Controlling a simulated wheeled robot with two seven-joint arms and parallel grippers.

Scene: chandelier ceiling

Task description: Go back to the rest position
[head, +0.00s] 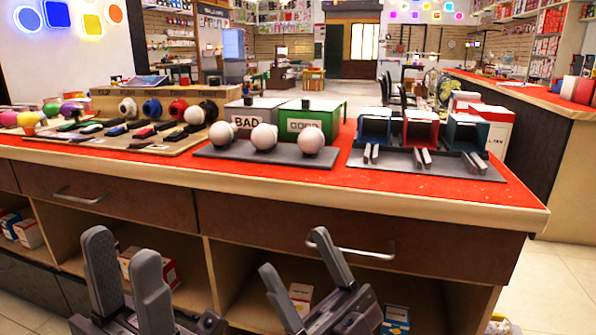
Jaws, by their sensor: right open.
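My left gripper (127,262) is at the lower left of the head view, in front of the counter's open shelves. Its two grey fingers point up, with a narrow gap and nothing held between them. My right gripper (294,253) is at the lower middle, in front of the drawer and shelf. Its fingers are spread apart and empty. Both grippers are below the level of the red countertop (420,188) and touch nothing that I can see. The lower parts of both are cut off by the frame's bottom edge.
Drawer handles (350,251) stick out. Bare floor (550,285) lies at right.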

